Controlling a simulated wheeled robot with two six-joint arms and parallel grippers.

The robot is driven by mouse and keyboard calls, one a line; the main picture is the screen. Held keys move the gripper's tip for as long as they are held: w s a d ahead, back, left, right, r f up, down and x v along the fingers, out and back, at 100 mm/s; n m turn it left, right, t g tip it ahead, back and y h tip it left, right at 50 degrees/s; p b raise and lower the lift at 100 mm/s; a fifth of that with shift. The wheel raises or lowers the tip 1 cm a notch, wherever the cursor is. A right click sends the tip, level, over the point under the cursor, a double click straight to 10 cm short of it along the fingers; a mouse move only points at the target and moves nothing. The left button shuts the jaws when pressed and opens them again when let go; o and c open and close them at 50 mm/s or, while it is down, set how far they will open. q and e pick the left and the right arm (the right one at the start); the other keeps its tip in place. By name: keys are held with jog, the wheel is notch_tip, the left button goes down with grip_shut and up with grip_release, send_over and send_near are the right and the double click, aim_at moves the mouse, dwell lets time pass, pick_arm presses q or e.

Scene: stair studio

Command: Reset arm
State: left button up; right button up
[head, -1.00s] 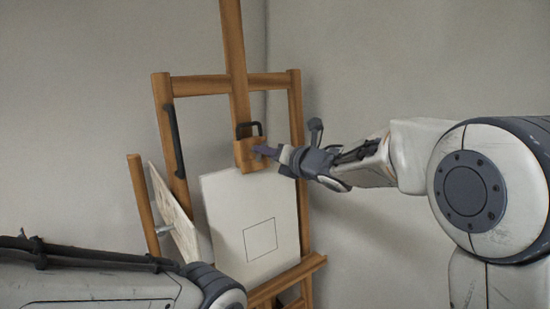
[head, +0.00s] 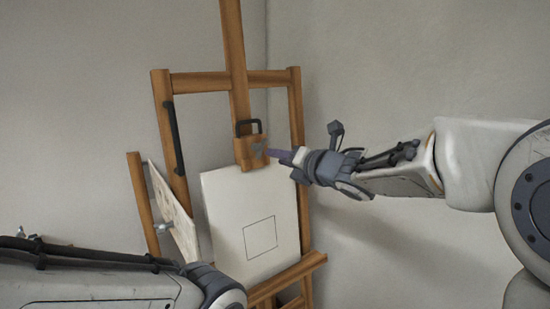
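My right gripper (head: 277,154) reaches in from the right, its fingertips just right of the wooden clamp block (head: 249,155) on the easel. A small gap seems to lie between the fingers and the block. The fingers overlap each other in this view, so their opening cannot be told. No held object shows. My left arm lies across the bottom left corner, and its gripper is out of the picture. The wooden easel (head: 203,84) holds a white canvas (head: 225,208) with a thin-lined square drawn on it.
A second panel (head: 173,213) leans at the easel's left side. Grey walls (head: 400,60) stand behind.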

jog(key=s+f+m+g+h, duration=0.55)
jog(key=s+f+m, duration=0.85)
jog(key=m, duration=0.3)
jog(key=s+d+f+m+g+h, duration=0.1)
jog(key=s+f+m+g, duration=0.3)
jog(key=s, duration=0.8)
jog(key=s+d+f+m+g+h, duration=0.1)
jog(key=s+f+m+g, duration=0.3)
jog(key=s, duration=0.8)
jog(key=shift+d+f+m+p, duration=0.3)
jog(key=shift+d+m, duration=0.4)
jog(key=shift+m, duration=0.5)
